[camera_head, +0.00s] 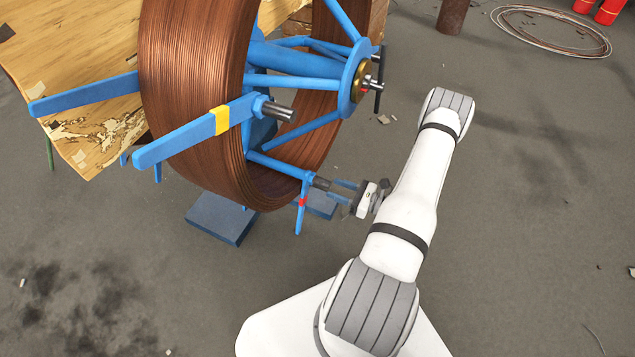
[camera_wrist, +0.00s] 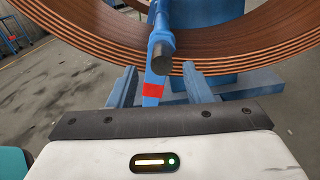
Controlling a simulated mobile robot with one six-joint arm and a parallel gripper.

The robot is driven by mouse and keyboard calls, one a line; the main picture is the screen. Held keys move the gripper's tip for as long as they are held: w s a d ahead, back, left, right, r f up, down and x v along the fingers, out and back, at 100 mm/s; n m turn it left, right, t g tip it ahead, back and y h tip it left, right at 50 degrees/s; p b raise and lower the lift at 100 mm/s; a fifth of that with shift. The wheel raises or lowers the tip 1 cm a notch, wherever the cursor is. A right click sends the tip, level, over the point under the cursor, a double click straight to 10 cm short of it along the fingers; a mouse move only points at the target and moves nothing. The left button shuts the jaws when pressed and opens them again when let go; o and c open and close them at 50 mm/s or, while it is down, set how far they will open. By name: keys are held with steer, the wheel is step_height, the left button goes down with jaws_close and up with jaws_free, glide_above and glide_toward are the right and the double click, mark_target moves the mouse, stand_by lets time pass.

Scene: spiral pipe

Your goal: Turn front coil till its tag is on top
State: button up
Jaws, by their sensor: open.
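The front coil (camera_head: 190,90) is a large ring of copper pipe standing upright on a blue reel with spokes and flat arms. That arm carries a dark round handle (camera_head: 321,183), seen end-on in the wrist view (camera_wrist: 161,58). My gripper (camera_head: 334,190) is open at this handle. In the wrist view its fingers (camera_wrist: 159,68) stand apart on either side of the arm; contact cannot be told.
A wooden board (camera_head: 85,60) lies behind the coil at left. Blue foot plates (camera_head: 222,218) lie under the reel. The floor at right is mostly clear.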

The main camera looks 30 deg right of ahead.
mark_target(317, 181)
steer(key=shift+b+x, duration=0.75)
steer(key=shift+x, duration=2.55)
steer(key=shift+w+d, duration=0.1)
steer(key=shift+c, duration=0.4)
jaws_close()
